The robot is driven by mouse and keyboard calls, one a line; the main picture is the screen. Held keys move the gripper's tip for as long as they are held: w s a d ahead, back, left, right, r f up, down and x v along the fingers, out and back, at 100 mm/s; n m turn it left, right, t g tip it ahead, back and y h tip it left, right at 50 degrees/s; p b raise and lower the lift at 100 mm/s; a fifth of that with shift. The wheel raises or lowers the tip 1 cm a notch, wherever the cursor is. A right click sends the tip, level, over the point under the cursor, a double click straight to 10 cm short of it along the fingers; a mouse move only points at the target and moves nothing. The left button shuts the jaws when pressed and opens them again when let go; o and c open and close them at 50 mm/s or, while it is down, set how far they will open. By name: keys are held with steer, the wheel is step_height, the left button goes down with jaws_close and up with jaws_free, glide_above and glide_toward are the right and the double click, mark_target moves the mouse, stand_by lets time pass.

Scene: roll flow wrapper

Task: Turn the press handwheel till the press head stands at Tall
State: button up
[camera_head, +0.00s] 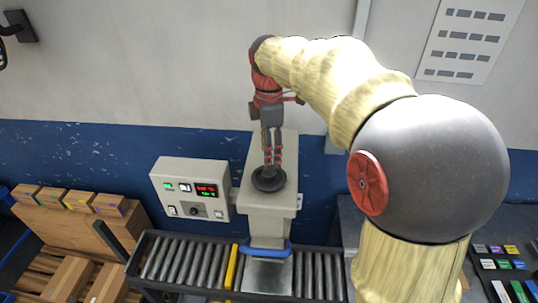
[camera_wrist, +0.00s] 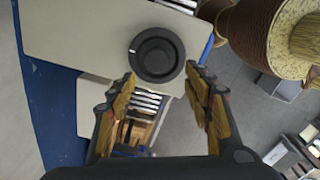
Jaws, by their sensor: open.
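The press handwheel (camera_head: 268,180) is a dark round wheel on top of the beige press column (camera_head: 269,212). In the wrist view the handwheel (camera_wrist: 157,54) is a black disc with a raised hub and a small white mark at its left rim. My gripper (camera_head: 268,163) is above the wheel in the head view, pointing down. In the wrist view its fingers (camera_wrist: 164,82) are spread apart, with the wheel beyond the tips and nothing between them. A blue part (camera_head: 265,249) shows low on the press, above the rollers. I cannot make out a height scale or Tall mark.
A control box (camera_head: 190,189) with red and green readouts stands left of the press. A roller conveyor (camera_head: 190,264) runs below, with a yellow bar (camera_head: 232,267) across it. Cartons (camera_head: 75,204) are at the left. Coloured boxes (camera_head: 500,264) lie at the right.

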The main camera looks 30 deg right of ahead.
mark_target(269, 172)
steer(key=shift+w+d+r, duration=0.2)
steer(key=shift+w, duration=0.1)
steer(key=shift+f+n, duration=0.25)
steer(key=shift+n, duration=0.05)
steer(key=shift+f+p, duration=0.6)
steer(key=shift+f, duration=3.1)
steer(key=shift+c, duration=0.8)
steer(key=c, duration=1)
